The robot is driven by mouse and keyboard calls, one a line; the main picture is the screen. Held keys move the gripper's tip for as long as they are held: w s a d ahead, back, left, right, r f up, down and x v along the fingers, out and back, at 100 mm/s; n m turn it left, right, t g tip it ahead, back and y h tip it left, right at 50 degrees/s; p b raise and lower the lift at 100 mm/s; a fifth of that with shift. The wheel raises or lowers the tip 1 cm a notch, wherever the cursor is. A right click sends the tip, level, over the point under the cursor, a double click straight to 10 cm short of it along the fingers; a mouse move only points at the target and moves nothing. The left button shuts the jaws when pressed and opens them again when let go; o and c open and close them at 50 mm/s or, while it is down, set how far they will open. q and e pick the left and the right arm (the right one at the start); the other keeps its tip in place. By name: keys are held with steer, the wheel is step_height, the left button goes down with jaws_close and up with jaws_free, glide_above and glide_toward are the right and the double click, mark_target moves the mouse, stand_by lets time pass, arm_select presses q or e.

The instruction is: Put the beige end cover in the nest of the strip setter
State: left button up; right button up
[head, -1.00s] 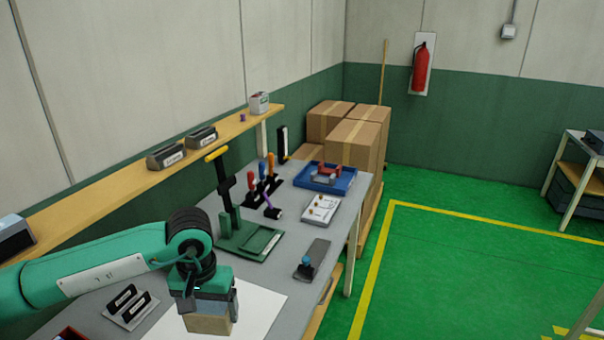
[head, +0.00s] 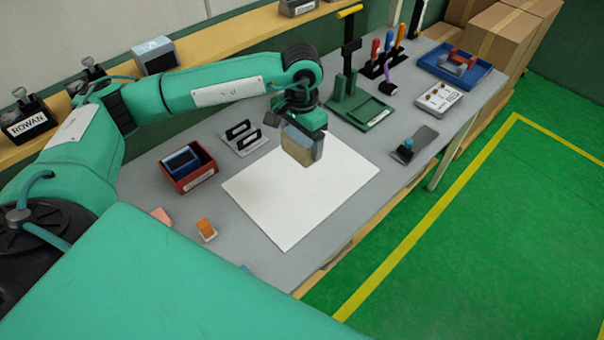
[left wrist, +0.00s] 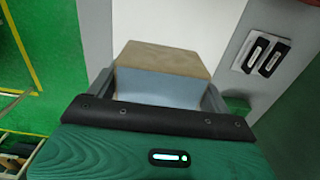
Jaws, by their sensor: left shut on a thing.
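My left gripper (head: 301,132) is shut on the beige end cover (head: 296,150), a tan block with a pale blue-grey side. It holds the cover above the white sheet. In the left wrist view, the cover (left wrist: 163,59) sits between the fingers, with its tan face outward and its light blue side toward the palm. The strip setter (head: 361,112) stands just beyond and to the right of the gripper. It has a green base, a black column and a yellow handle. The cover is apart from it. The detail of its nest is too small to tell. My right gripper is not in view.
The white sheet (head: 290,205) lies flat on the grey table. A holder with black clips (head: 241,137) and a red bin (head: 190,172) are left of the gripper. Screwdrivers in a rack (head: 385,58), a blue tray (head: 455,66) and a dark plate with a blue knob (head: 418,143) lie right.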

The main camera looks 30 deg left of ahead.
arm_select(q)
step_height(320, 180, down, 11)
steer(key=p, duration=0.3)
step_height(320, 180, down, 3)
steer(key=shift+f+p, duration=0.1)
steer(key=shift+p, duration=0.75)
steer(key=shift+f, duration=0.45)
steer(key=shift+f, duration=0.15)
steer(key=o, duration=1.1)
steer(key=shift+c, duration=0.2)
